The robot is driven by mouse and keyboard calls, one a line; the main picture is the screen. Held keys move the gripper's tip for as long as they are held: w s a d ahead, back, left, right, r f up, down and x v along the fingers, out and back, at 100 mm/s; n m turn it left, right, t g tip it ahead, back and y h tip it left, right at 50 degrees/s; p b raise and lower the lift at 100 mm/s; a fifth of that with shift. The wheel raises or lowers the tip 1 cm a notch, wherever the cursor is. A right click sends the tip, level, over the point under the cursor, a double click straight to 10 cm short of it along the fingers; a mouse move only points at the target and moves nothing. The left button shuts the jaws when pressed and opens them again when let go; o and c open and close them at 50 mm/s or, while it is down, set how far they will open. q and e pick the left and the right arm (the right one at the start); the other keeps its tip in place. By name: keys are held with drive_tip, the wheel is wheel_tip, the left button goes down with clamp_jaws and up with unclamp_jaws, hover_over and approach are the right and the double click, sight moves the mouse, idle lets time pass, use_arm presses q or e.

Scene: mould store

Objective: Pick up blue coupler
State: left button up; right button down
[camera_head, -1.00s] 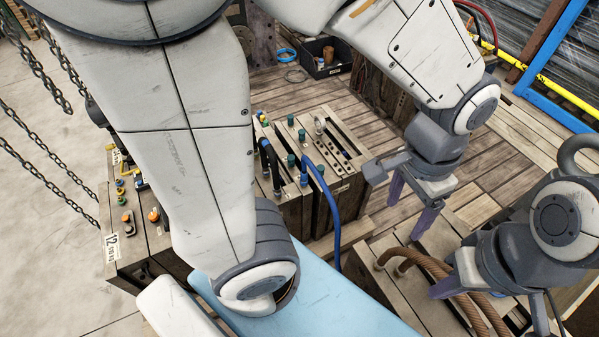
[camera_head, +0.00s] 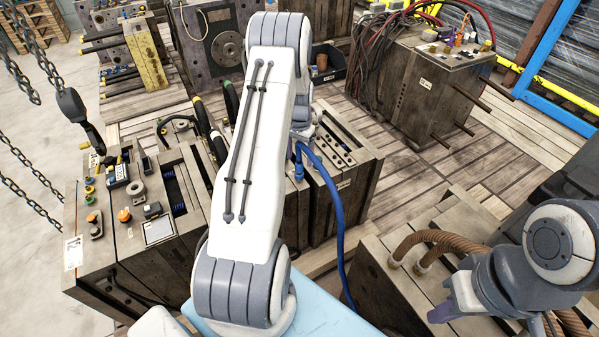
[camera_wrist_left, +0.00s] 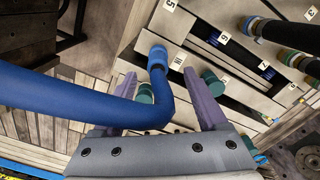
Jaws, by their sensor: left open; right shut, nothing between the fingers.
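The blue coupler (camera_wrist_left: 157,58) is the thick end of a blue hose (camera_wrist_left: 70,92), standing at the wooden-looking slatted mould block beside the number 10 label. In the head view the hose (camera_head: 338,230) arches down the block's front right side. My left gripper (camera_wrist_left: 160,80) is open; in its wrist view the coupler and hose bend lie between its two purple fingers, and the hose crosses in front of the left finger. Whether they touch is unclear. In the head view my forearm hides most of that gripper. My right gripper (camera_head: 445,305) is shut and empty at lower right.
Green couplers (camera_wrist_left: 213,83) stand close by the right finger. Dark hoses with bands (camera_wrist_left: 270,30) are further right. Another mould block (camera_head: 100,225) with fittings is at left, and a block with brown hoses (camera_head: 430,240) at lower right. Planked floor lies clear at centre right.

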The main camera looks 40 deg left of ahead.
sight(299, 171)
use_arm(q)
drive_tip(key=f, duration=0.6)
drive_tip(key=shift+s+d+f, duration=0.15)
drive_tip(key=shift+s+f, duration=0.15)
drive_tip(key=shift+c, duration=0.3)
clamp_jaws()
